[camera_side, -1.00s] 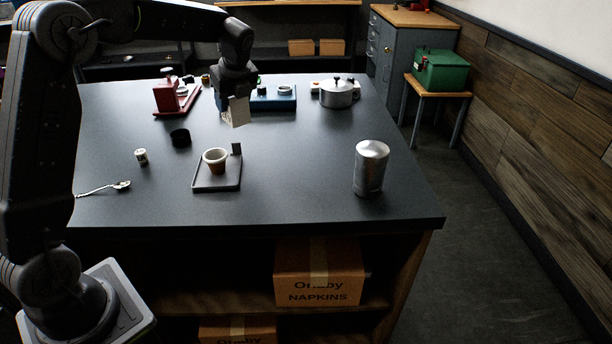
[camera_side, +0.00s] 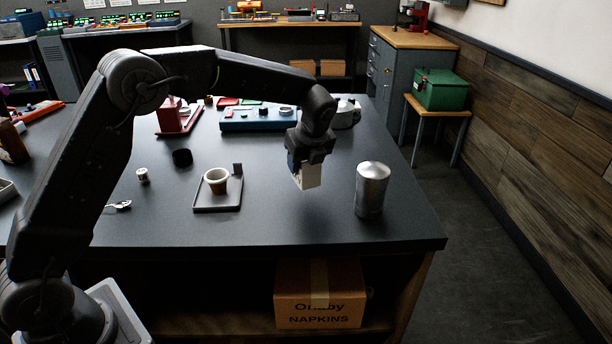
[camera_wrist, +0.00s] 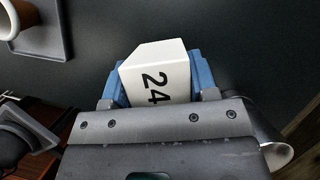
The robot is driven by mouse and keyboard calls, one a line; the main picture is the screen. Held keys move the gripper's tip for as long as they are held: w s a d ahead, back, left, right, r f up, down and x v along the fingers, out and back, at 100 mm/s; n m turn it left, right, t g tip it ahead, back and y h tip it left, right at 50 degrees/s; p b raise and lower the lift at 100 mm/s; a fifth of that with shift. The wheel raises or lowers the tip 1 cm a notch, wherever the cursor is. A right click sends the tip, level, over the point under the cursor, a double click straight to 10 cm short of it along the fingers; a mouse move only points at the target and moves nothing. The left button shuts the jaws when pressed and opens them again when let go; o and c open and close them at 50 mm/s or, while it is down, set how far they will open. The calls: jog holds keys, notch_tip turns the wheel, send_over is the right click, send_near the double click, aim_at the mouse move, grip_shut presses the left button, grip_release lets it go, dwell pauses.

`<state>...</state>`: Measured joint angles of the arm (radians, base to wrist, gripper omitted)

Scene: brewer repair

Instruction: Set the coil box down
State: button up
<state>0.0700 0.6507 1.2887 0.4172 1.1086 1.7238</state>
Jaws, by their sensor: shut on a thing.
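My gripper (camera_side: 300,164) is shut on the coil box (camera_side: 309,178), a small pale box, and points down with it. In the side view the box hangs over the table (camera_side: 290,222), between the tray with the cup and the silver canister. In the wrist view the gripper (camera_wrist: 158,82) has blue pads on both sides of the box (camera_wrist: 157,75), whose white face reads "24". The box looks clear of the table top, but its exact height is hard to tell.
A silver canister (camera_side: 372,188) stands close to the right of the box. A small tray (camera_side: 228,206) bears a cup (camera_side: 216,180) to the left. A blue unit (camera_side: 258,121) and a pot (camera_side: 347,114) stand behind. The table's front middle is clear.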

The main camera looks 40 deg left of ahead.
aim_at(306, 176)
jog(key=shift+d+f, duration=0.1)
jog(key=shift+f, duration=1.95)
jog(key=shift+f, duration=0.15)
jog(key=o, duration=1)
jog(key=shift+v, duration=6.25)
